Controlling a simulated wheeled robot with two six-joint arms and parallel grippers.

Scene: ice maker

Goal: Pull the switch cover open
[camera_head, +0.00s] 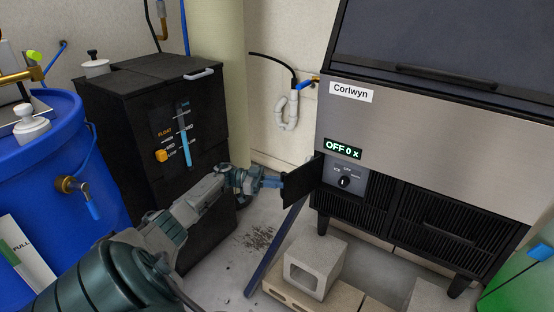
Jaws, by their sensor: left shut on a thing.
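The switch cover (301,181) is a dark flat panel at the lower left of the ice maker (430,130). It stands swung out to the left, away from the machine's front. The switch panel (346,183) beside it is uncovered and shows a round black knob with small lettering. My left gripper (277,182) is shut on the outer left edge of the cover, its arm reaching in from the lower left. The fingertips are small and partly hidden against the dark cover. My right gripper is out of view.
A green "OFF 0 x" display (343,149) sits above the switch panel. A black box (150,140) with levers and a blue barrel (50,170) stand left. Concrete blocks (315,268) and a leaning blue bar (277,250) are below the cover.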

